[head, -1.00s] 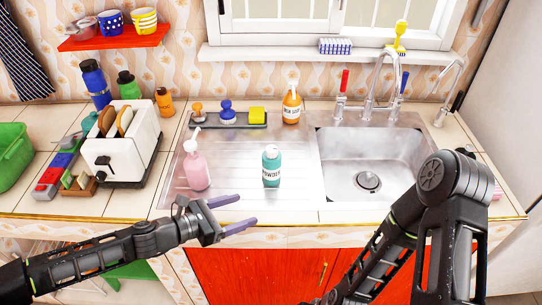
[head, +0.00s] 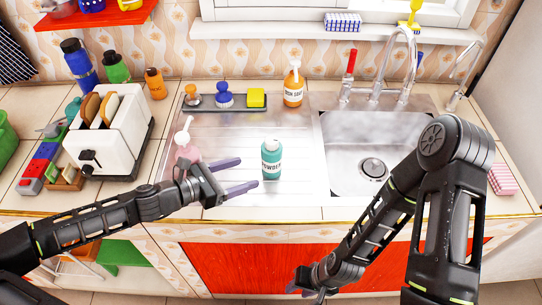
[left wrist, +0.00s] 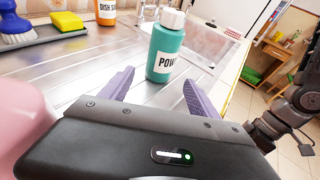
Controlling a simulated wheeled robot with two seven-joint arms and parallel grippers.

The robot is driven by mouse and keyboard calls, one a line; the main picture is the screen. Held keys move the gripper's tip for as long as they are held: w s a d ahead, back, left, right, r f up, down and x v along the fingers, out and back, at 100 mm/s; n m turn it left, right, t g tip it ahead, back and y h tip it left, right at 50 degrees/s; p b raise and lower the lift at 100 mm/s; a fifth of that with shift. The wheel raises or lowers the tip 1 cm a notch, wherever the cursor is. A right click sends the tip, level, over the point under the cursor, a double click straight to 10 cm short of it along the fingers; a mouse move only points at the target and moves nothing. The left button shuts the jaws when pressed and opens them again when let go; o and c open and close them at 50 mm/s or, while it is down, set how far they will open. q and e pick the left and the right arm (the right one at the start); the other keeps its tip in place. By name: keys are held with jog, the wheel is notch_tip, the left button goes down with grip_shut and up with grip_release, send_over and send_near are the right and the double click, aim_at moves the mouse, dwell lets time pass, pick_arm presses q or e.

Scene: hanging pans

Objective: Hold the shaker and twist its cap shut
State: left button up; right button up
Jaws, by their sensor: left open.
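The shaker is a teal bottle (head: 271,161) with a white cap and a label reading "POWDER". It stands upright on the steel drainboard, left of the sink bowl. In the left wrist view the shaker (left wrist: 164,52) stands ahead, between the lines of the two fingers. My left gripper (head: 248,174) is open and empty, its purple fingers pointing at the shaker from the left, just short of it. It also shows in the left wrist view (left wrist: 155,88). My right gripper (head: 308,284) is low in front of the red cabinet, its fingers mostly hidden.
A pink pump bottle (head: 187,152) stands close behind my left gripper. An orange dish soap bottle (head: 293,88) and a tray (head: 240,104) with brushes and a yellow sponge stand at the back. The sink bowl (head: 345,150) lies to the right, a toaster (head: 108,140) to the left.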

aim_at(263, 167)
pick_arm(q)
jog(key=shift+w+d+f+b, duration=0.2)
jog(key=shift+d+f+b, duration=0.1)
jog(key=shift+d, duration=0.05)
jog(key=b+x, duration=0.3)
jog(key=x, duration=0.3)
jog(key=shift+w+d, duration=0.25)
jog(key=shift+d, duration=0.05)
jog(key=shift+b+x, duration=0.45)
jog(key=shift+x, duration=0.35)
pick_arm(e)
jog(key=f, duration=0.4)
jog(key=shift+w+a+f, duration=0.15)
jog(key=shift+w, duration=0.1)
pick_arm(q)
jog(key=shift+c, duration=0.3)
jog(key=c, duration=1.3)
pick_arm(e)
jog(key=shift+o, duration=0.3)
